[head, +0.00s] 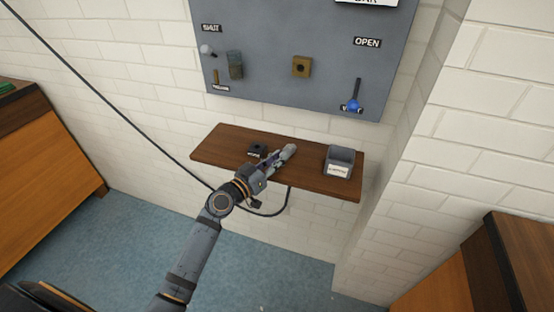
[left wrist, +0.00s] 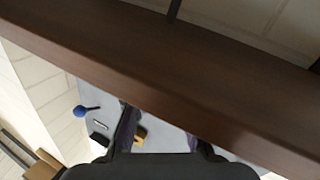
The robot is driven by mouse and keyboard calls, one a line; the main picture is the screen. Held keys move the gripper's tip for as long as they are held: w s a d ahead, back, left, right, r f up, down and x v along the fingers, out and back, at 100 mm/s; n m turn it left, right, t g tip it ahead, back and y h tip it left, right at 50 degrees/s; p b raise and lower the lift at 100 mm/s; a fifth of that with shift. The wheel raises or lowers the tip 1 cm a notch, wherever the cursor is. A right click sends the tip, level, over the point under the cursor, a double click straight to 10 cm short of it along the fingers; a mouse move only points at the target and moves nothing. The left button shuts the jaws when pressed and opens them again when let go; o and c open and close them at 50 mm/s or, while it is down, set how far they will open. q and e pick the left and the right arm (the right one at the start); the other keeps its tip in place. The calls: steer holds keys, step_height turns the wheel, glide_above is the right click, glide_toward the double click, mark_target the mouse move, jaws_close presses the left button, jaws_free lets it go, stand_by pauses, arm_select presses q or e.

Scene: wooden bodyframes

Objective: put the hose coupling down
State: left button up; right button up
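My left gripper (head: 270,160) reaches in from below and lies low over the brown wall shelf (head: 215,145). A light grey rounded piece (head: 289,151), which looks like the hose coupling, shows at its fingertips. I cannot tell whether it touches the shelf or whether the fingers still grip it. A dark hose (head: 75,70) runs from the upper left behind my arm and loops below the shelf. My right gripper is not in view.
The grey wall panel (head: 290,30) above carries a brass fitting (head: 302,67) and a blue-knobbed lever (head: 354,103). Shelf room lies at the left end.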

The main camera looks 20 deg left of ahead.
arm_select(q)
steer(key=shift+s+f, duration=0.15)
steer(key=shift+f, duration=0.65)
steer(key=shift+r+p, duration=0.9)
steer(key=shift+p, duration=0.25)
steer(key=shift+s+a+f+b, duration=0.4)
steer(key=shift+s+f+b, duration=0.3)
steer(key=r+b+v, duration=0.1)
steer(key=b+v, duration=0.1)
steer(key=v, duration=0.8)
steer(key=shift+r+b, duration=0.3)
